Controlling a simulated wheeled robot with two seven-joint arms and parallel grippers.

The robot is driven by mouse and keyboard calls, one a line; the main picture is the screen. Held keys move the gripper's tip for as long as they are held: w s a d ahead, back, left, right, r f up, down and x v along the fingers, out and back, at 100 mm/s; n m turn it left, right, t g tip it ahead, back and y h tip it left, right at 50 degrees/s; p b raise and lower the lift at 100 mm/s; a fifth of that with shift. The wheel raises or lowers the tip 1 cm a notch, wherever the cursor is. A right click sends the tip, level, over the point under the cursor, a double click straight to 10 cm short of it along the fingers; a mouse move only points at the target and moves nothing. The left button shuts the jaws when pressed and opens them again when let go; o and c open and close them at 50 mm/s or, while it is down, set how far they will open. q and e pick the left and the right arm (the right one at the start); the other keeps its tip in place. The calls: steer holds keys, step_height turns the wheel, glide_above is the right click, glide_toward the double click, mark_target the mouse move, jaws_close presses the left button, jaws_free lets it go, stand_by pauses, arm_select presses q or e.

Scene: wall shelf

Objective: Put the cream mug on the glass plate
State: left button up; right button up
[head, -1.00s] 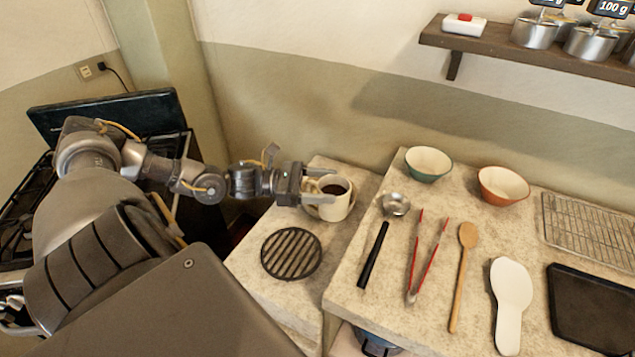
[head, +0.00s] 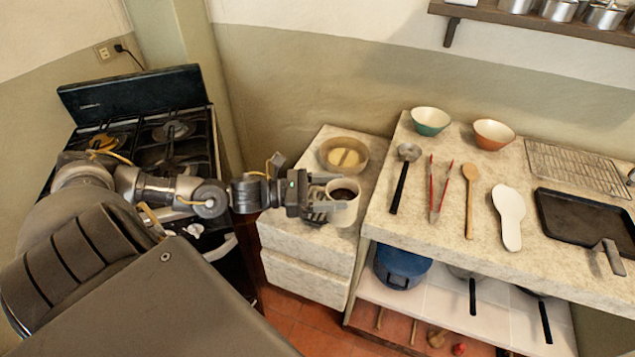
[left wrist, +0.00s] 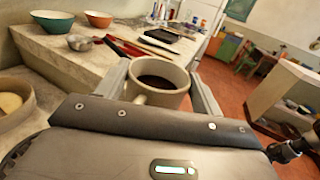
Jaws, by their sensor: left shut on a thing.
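The cream mug (head: 347,210) holds dark liquid and is upright between the fingers of my left gripper (head: 330,198). The gripper is shut on it. In the left wrist view the mug (left wrist: 158,85) sits between both fingers, with its handle towards the gripper and the floor behind it. It appears raised above the small counter. A round brownish dish (head: 326,160) with a yellowish disc inside stands on that counter behind the mug; it also shows in the left wrist view (left wrist: 28,105). I cannot tell whether this dish is the glass plate. My right gripper is not seen.
The stone worktop (head: 445,225) to the right holds a ladle (head: 400,180), red tongs (head: 436,195), a wooden spoon (head: 469,200) and two bowls. A stove (head: 150,135) stands at the left.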

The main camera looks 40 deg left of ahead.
arm_select(q)
steer(key=s+d+n+t+y, duration=0.1)
steer(key=d+n+t+y, duration=0.2)
steer(key=d+y, duration=0.2)
steer(key=shift+s+d+r+n, duration=0.15)
steer(key=shift+s+d+n, duration=0.25)
steer(key=shift+d, duration=1.15)
steer(key=shift+w+d, duration=0.15)
steer(key=shift+d, duration=0.1)
